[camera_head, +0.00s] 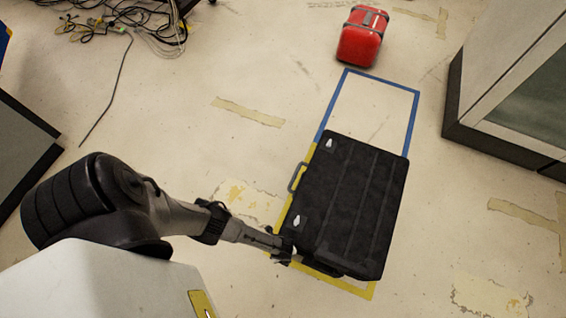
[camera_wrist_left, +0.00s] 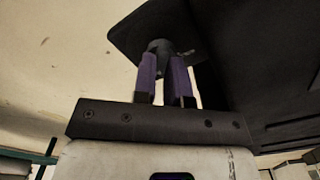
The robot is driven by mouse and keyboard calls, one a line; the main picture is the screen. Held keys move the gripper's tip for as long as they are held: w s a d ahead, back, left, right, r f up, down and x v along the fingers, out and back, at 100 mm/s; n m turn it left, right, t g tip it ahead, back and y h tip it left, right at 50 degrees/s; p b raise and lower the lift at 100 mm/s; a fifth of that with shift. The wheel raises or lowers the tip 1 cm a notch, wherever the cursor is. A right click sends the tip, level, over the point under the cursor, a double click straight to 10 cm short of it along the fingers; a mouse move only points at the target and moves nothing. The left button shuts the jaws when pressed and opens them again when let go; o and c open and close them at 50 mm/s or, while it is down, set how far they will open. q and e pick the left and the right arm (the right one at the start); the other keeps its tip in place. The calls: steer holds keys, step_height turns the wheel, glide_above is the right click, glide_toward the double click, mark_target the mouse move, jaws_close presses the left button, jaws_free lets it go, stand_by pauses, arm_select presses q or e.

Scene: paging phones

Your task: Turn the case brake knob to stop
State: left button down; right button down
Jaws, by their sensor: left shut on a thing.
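The black case (camera_head: 352,200) stands on the floor, with a ribbed top, a side handle (camera_head: 297,177) and two pale latches on its left part. My left gripper (camera_head: 288,252) is at the case's lower left corner in the head view. In the left wrist view, the purple fingers of my left gripper (camera_wrist_left: 165,68) are shut on a small dark knob (camera_wrist_left: 160,45) beneath a dark plate (camera_wrist_left: 150,25) of the case. The knob's markings and its turn angle cannot be made out. My right gripper is not in view.
Yellow floor tape (camera_head: 345,284) shows around the case's near part. A blue tape outline (camera_head: 383,80) beyond it encloses clear floor. A red case (camera_head: 362,37) stands farther back. A cabinet (camera_head: 510,85) stands at right, and tangled cables (camera_head: 130,25) lie at upper left.

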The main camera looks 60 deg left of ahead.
arm_select(q)
steer(key=shift+m, duration=0.3)
stand_by(0.4)
steer(key=c, duration=1.4)
jaws_free()
steer(key=shift+c, duration=0.2)
step_height(320, 180, up, 14)
steer(key=p, duration=0.9)
steer(key=shift+f, duration=0.1)
